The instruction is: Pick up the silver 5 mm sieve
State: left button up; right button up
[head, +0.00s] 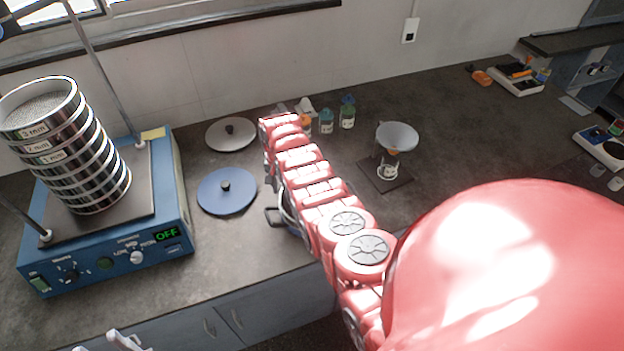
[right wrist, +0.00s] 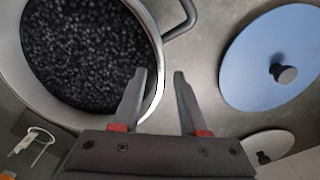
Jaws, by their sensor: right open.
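A stack of silver sieves (head: 85,150) stands on the blue shaker (head: 120,255) at the left of the head view. In the head view my red right arm hides most of that pot.
A blue lid (head: 225,191) and a grey lid (head: 230,134) lie on the grey bench between shaker and arm.

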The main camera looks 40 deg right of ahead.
jog(key=shift+f, duration=0.35)
jog(key=shift+c, duration=0.3)
grip_shut()
dwell(1.0)
